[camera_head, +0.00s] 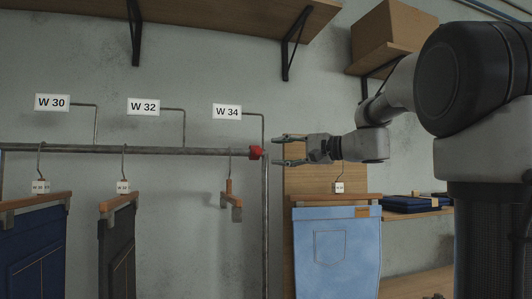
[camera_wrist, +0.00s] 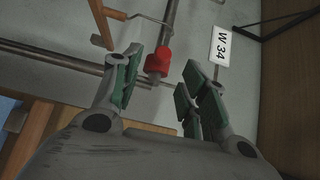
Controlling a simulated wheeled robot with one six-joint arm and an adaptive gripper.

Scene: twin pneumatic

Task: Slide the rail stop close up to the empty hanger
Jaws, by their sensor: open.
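The rail stop is a small red collar (camera_head: 256,152) at the right end of the horizontal metal rail (camera_head: 160,151). It also shows in the wrist view (camera_wrist: 158,62), ahead of and between my fingers. The empty hanger (camera_head: 230,194) is wooden and hangs from the rail by a wire hook, a little left of the stop. It appears at the upper left in the wrist view (camera_wrist: 104,22). My gripper (camera_head: 284,150) is open and empty, just right of the stop, with its fingers pointing left along the rail. I see no clear contact with the stop.
A W 34 sign (camera_head: 227,112) stands on a bent wire above the rail end. Dark trousers (camera_head: 117,250) hang at left. Light blue jeans (camera_head: 336,250) hang before a wooden panel below my gripper. A shelf (camera_head: 200,12) runs above.

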